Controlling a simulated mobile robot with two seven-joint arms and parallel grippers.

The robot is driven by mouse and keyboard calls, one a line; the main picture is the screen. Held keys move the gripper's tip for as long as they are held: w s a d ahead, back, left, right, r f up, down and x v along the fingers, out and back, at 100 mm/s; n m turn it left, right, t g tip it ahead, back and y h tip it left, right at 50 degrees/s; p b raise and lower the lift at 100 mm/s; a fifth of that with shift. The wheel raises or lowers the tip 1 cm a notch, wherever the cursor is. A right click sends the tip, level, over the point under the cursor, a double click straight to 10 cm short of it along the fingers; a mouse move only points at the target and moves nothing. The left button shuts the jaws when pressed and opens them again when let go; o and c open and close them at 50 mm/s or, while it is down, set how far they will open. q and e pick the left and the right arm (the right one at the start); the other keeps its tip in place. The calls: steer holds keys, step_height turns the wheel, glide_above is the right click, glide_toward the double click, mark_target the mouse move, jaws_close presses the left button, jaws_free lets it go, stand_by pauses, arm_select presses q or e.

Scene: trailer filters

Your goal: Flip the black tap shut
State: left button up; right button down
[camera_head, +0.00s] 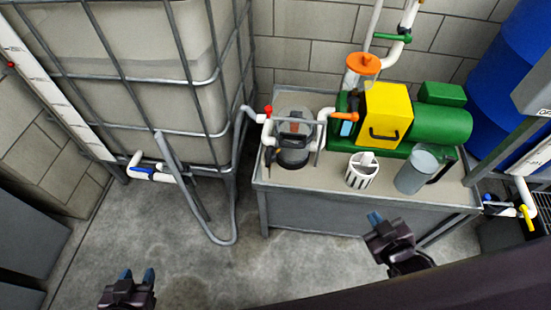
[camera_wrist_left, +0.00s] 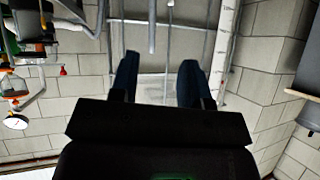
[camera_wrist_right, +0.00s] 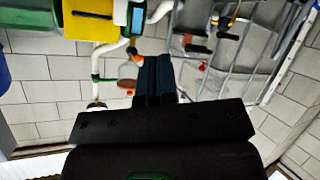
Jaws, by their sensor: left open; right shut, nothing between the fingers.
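A small dark piece (camera_head: 270,155) sits on the white pipe at the left of the clear filter housing (camera_head: 294,125); it may be the black tap, but it is too small to tell its lever position. My left gripper (camera_head: 137,276) is open and empty at the lower left, above the floor and well apart from the pipework. My right gripper (camera_head: 375,218) is shut and empty in front of the bench, below and right of the filter housing. In the right wrist view its fingers (camera_wrist_right: 155,68) are together; in the left wrist view the fingers (camera_wrist_left: 158,78) are spread.
The metal bench (camera_head: 320,198) carries a green pump (camera_head: 440,122) with a yellow cover (camera_head: 386,115), a white slotted holder (camera_head: 361,176) and a grey cup (camera_head: 415,172). A caged tank (camera_head: 160,80) with a bent bar (camera_head: 225,241) stands left.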

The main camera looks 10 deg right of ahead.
mark_target(269, 156)
steer(key=w+a+r+n+t+y+b, duration=0.1)
steer(key=w+r+n+t+y+b, duration=0.25)
steer(key=w+n+y+b, duration=0.9)
arm_select(q)
step_height(269, 156, down, 10)
steer(key=d+m+b, duration=0.1)
steer(key=m+b, duration=0.1)
steer(key=b, duration=0.1)
steer(key=shift+w+d+g+h, duration=0.2)
steer(key=shift+w+g+h, duration=0.1)
steer(key=shift+w+h, duration=0.1)
arm_select(e)
steer(key=w+a+f+n+g+y, duration=0.1)
steer(key=n+g, duration=0.4)
steer(key=n, duration=1.1)
steer(key=w+a+f+n+g+y, duration=0.1)
steer(key=w+a+f+n+g, duration=0.3)
steer(key=n, duration=1.3)
steer(key=shift+w+f+g, duration=0.35)
steer(key=shift+w+g, duration=0.8)
steer(key=shift+g, duration=0.1)
arm_select(q)
steer(key=shift+f, duration=0.1)
arm_select(e)
steer(key=shift+n+y, duration=0.25)
